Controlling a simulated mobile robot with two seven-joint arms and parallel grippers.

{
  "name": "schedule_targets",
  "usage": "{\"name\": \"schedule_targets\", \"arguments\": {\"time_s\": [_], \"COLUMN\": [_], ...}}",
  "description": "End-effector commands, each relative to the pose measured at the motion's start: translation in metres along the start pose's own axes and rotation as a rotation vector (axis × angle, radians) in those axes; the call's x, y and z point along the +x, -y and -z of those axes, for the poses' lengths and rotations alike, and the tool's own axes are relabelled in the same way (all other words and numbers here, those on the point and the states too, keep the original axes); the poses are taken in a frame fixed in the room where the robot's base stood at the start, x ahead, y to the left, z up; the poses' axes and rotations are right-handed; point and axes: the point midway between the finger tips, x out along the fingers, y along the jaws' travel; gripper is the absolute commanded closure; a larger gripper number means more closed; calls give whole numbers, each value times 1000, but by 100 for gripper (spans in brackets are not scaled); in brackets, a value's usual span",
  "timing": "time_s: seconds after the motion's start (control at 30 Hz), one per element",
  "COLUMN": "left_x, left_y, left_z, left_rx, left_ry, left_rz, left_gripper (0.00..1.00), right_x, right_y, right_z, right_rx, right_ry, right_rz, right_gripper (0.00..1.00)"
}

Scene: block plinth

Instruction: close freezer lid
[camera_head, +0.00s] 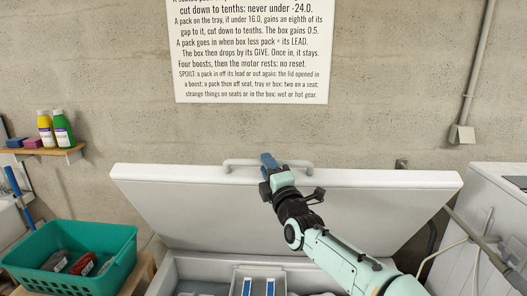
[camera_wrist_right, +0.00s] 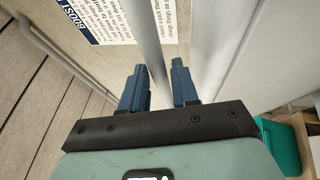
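The white freezer lid (camera_head: 370,207) stands raised and leans back toward the wall, above the open chest freezer (camera_head: 195,268). A pale bar handle (camera_head: 233,162) runs along its upper edge. My right gripper (camera_head: 268,162) is at the middle of that handle. The arm covers part of the lid's right half. My left gripper is in neither view.
A green basket (camera_head: 110,270) with packs stands at left, below a wall shelf (camera_head: 55,153) holding bottles. A white unit (camera_head: 495,215) with cables stands close at right. A printed notice (camera_head: 250,50) is on the wall. Blue-marked items (camera_head: 247,287) show inside the freezer.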

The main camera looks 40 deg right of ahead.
Motion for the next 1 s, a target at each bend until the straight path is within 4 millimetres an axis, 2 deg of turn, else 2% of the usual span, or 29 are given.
{"name": "schedule_targets", "arguments": {"time_s": [0.03, 0.2, 0.6, 0.7, 1.0], "left_x": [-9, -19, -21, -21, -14], "left_y": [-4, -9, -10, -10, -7], "left_z": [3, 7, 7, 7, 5], "left_rx": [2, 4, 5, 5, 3], "left_ry": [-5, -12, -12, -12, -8], "left_rz": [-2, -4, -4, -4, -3], "left_gripper": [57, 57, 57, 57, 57], "right_x": [11, 29, 35, 35, 32], "right_y": [-3, -2, 0, 0, 4], "right_z": [0, 0, 0, 0, 3], "right_rx": [4, 3, 1, 1, -2], "right_ry": [0, 1, 0, 0, -1], "right_rz": [-1, -1, 0, 0, -7], "right_gripper": [71, 71, 71, 100, 100]}}
